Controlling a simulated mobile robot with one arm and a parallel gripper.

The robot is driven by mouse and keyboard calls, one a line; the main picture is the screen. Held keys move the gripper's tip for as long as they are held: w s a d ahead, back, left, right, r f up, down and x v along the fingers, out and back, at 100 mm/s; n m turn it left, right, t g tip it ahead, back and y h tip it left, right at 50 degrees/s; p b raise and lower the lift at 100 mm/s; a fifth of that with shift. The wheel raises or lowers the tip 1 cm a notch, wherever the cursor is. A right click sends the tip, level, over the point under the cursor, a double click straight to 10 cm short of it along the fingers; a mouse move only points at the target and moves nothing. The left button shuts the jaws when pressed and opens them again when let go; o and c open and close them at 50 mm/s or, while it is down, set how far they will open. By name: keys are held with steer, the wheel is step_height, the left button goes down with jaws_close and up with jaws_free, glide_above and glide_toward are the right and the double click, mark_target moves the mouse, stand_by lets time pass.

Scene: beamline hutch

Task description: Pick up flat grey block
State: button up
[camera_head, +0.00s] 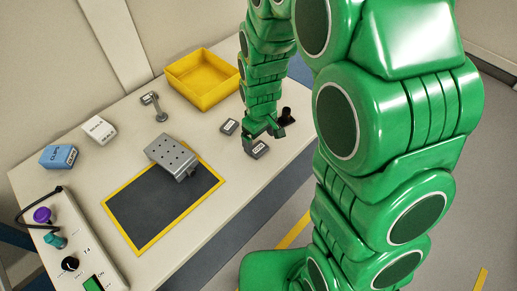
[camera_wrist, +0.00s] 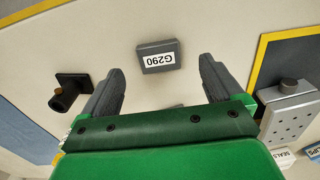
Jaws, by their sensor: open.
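Two small flat grey blocks with white labels lie on the table. The nearer one (camera_head: 257,149) is just below my gripper (camera_head: 264,132) in the head view. In the wrist view this block, labelled G290 (camera_wrist: 154,47), lies ahead of and between the finger directions, with nothing touching it. The other grey block (camera_head: 229,126) lies to the left of my gripper; in the wrist view it seems mostly hidden behind my gripper's body. My gripper (camera_wrist: 160,75) is open and empty, its two dark fingers apart. Its height above the table is hard to judge.
A black post (camera_head: 286,116) stands close to the right of my gripper. A yellow tray (camera_head: 203,85) is behind. Blue (camera_head: 59,157) and white (camera_head: 99,129) boxes and a control panel stand left.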

mark_target(259, 149)
steer(key=shift+w+f, duration=0.2)
steer(key=shift+f, duration=2.35)
steer(key=c, duration=1.2)
